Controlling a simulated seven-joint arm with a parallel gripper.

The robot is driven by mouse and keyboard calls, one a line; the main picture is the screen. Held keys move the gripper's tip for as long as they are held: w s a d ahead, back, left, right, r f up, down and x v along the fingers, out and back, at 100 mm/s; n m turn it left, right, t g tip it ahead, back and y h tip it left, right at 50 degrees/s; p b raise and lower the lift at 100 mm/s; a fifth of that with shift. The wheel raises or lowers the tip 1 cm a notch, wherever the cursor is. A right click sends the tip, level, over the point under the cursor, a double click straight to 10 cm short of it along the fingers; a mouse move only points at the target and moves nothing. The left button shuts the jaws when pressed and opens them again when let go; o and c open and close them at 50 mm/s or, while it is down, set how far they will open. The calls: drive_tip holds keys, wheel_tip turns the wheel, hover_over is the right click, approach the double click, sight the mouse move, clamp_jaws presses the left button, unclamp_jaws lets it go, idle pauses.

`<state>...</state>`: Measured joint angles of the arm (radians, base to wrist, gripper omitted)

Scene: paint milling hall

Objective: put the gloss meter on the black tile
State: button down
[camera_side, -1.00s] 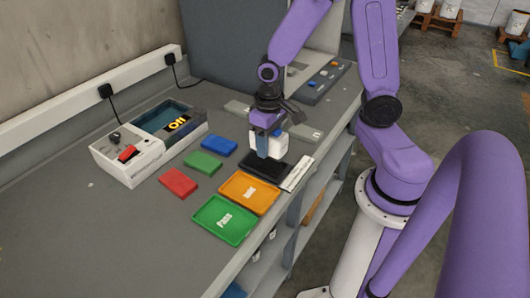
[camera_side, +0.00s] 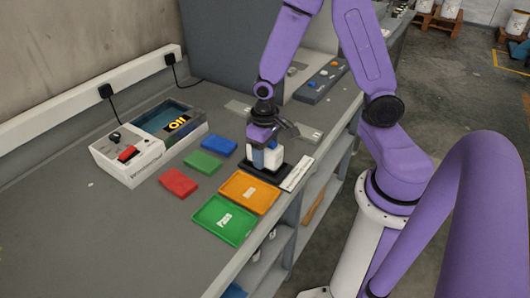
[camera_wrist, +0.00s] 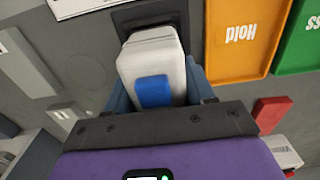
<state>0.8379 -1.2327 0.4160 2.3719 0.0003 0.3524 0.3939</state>
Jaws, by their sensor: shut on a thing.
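The gloss meter (camera_side: 276,156) is a white block, upright between the fingers of my gripper (camera_side: 265,160). In the wrist view the gloss meter (camera_wrist: 150,52) shows a blue patch on its near face, and my gripper (camera_wrist: 160,95) is shut on it. The black tile (camera_side: 262,175) is a dark flat tray directly under the meter, partly hidden by it and the fingers. In the wrist view a dark strip of the black tile (camera_wrist: 150,20) shows past the meter. The meter's base is at the tile; whether it touches is hard to tell.
A white label strip (camera_side: 297,174) lies right of the tile. The orange Hold tray (camera_side: 236,201) and green Pass tray (camera_side: 208,216) are in front. Blue (camera_side: 220,146), green (camera_side: 203,162) and red (camera_side: 178,182) blocks lie to the left, near a white-and-grey machine (camera_side: 128,160).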

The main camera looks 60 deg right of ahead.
drive_tip(key=shift+f, duration=0.15)
drive_tip(key=shift+c, duration=2)
unclamp_jaws()
wheel_tip(320, 180, up, 12)
drive_tip(key=shift+f, duration=0.25)
drive_tip(key=shift+s+a+r, duration=0.1)
drive_tip(key=shift+r, duration=0.35)
drive_tip(key=s+a+n, duration=0.2)
drive_tip(key=s+n, duration=0.4)
drive_tip(key=s, duration=0.2)
drive_tip(key=s+a+r+n, duration=0.1)
drive_tip(key=s+a+n, duration=0.2)
drive_tip(key=s+n, duration=0.3)
drive_tip(key=shift+s+r+n, duration=0.3)
drive_tip(key=shift+s, duration=0.95)
